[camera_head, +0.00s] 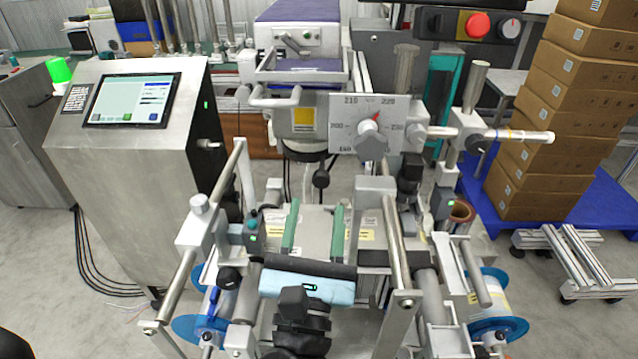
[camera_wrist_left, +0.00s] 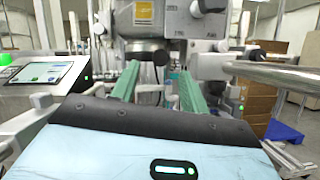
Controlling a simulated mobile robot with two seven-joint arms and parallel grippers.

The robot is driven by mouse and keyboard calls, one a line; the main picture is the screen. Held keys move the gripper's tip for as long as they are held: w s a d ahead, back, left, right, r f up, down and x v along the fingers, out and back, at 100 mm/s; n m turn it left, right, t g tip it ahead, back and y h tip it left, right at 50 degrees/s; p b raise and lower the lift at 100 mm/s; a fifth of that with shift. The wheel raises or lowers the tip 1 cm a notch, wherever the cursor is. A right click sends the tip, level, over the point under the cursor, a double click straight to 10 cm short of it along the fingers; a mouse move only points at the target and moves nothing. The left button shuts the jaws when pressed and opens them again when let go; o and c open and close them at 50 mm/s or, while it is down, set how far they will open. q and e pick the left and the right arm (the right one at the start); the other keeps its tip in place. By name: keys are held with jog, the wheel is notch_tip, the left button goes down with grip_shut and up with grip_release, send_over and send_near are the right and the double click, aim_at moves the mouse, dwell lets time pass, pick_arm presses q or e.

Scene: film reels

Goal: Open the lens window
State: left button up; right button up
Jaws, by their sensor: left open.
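My left gripper (camera_head: 316,206) has a light blue body, a black edge and two green fingers. The fingers are spread apart and point away from me over the middle of a grey metal machine (camera_head: 372,190). Nothing shows held between them. In the left wrist view the same open fingers (camera_wrist_left: 158,68) point toward the machine's front. A black ball knob (camera_head: 321,178) hangs beyond the fingertips and shows between them in the wrist view (camera_wrist_left: 160,58). I cannot tell which part is the lens window. My right gripper is not in view.
A dial plate (camera_head: 347,112) with a grey knob stands right of the fingertips. Metal rails (camera_head: 397,250) and blue reels (camera_head: 498,328) flank my arm. A touchscreen console (camera_head: 131,98) stands left. Stacked cartons (camera_head: 575,90) on a blue pallet (camera_head: 610,200) stand right.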

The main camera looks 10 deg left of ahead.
aim_at(320, 185)
pick_arm(q)
jog(key=x, duration=0.4)
jog(key=shift+s+r+p, duration=0.1)
jog(key=shift+r+p, duration=0.05)
jog(key=shift+p, duration=0.25)
jog(key=shift+w, duration=0.55)
grip_shut()
